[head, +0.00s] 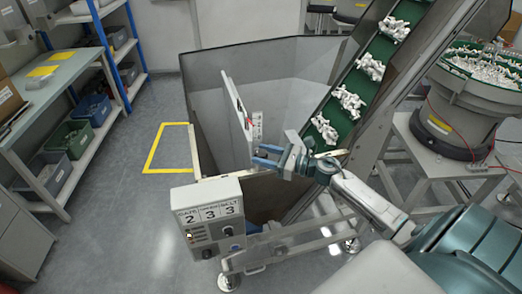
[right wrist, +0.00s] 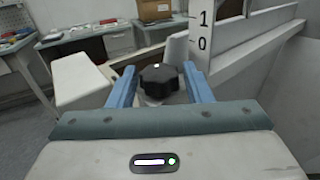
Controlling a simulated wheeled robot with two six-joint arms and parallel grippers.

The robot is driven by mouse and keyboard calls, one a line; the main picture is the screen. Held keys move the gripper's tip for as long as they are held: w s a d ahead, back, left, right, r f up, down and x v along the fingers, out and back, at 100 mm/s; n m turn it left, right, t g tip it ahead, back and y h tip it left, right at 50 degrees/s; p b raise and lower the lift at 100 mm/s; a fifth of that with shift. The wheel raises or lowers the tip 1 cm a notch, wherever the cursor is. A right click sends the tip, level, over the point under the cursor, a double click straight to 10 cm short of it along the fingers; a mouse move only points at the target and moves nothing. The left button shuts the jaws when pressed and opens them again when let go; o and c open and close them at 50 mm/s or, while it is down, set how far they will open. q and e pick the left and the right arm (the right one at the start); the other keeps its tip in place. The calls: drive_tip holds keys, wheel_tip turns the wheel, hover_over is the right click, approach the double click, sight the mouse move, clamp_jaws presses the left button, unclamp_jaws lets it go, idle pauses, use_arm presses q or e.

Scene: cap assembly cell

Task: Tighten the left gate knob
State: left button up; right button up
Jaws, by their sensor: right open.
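A black lobed gate knob (right wrist: 158,79) shows in the right wrist view on a pale mount, close to a white scale plate (right wrist: 201,35) marked 1 and 0. My right gripper (right wrist: 159,70) is open, with one blue finger on each side of the knob and a visible gap to it on both sides. In the head view my right gripper (head: 264,157) is at the hopper's front rim, beside the upright gate plate (head: 238,108). The knob is not clear there; the fingers seem to hide it. My left gripper is in neither view.
A control box (head: 210,214) showing 2, 3, 3 stands at the hopper's front left. The hopper (head: 285,68) lies behind the gripper. A green conveyor (head: 353,82) with white parts rises at the right, near a bowl feeder (head: 455,125).

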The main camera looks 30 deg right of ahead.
drive_tip(key=shift+w+a, duration=0.4)
drive_tip(key=shift+w, duration=0.05)
drive_tip(key=shift+c, duration=0.3)
drive_tip(key=c, duration=0.6)
drive_tip(key=shift+c, duration=0.2)
